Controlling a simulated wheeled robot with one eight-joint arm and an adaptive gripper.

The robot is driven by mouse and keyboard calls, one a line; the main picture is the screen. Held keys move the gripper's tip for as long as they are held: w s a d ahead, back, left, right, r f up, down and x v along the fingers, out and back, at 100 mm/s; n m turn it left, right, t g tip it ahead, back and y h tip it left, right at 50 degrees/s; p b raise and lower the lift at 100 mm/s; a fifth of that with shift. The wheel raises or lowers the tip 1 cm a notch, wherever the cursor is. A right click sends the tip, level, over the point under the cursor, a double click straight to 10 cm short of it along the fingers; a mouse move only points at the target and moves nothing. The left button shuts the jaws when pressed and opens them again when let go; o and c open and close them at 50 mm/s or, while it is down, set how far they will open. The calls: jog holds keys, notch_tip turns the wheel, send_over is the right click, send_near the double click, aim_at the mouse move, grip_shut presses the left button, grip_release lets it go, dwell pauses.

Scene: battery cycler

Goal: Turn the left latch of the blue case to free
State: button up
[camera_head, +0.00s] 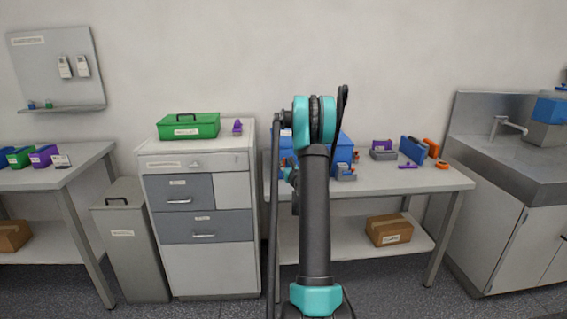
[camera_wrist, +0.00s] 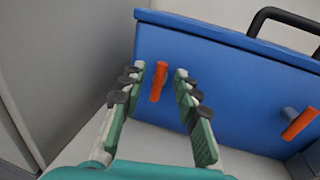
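The blue case (camera_wrist: 235,85) fills much of the wrist view, its front face toward me. Its left latch (camera_wrist: 158,81) is a short orange bar, roughly at right angles to the case's top edge. The right latch (camera_wrist: 300,123) is also orange and lies slanted. My gripper (camera_wrist: 160,72) is open, with one fingertip on each side of the left latch. Gaps show between the latch and both fingers; I cannot tell the depth between them. In the head view, the blue case (camera_head: 344,150) stands on the table, largely hidden behind my arm.
A black handle (camera_wrist: 285,18) is on top of the case. A grey surface stands left of the case in the wrist view. The table (camera_head: 440,180) also holds several blue, purple and orange items to the right. A drawer cabinet (camera_head: 200,220) with a green case (camera_head: 188,127) stands left.

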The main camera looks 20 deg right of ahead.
grip_shut()
jog(key=shift+n, duration=0.3)
jog(key=n, duration=0.2)
jog(key=n+g, duration=0.1)
jog(key=n, duration=0.2)
jog(key=shift+w+a+n, duration=0.1)
jog(key=shift+a+n, duration=0.25)
jog(key=shift+n, duration=0.05)
jog(key=n+h, duration=0.1)
jog(key=n, duration=0.2)
jog(key=n+g+h, duration=0.1)
jog(key=n, duration=0.5)
jog(key=shift+w+a+f+g+h, duration=0.1)
jog(key=shift+a+f+g+h, duration=0.25)
jog(key=shift+a+g+h, duration=0.05)
jog(key=shift+n, duration=0.3)
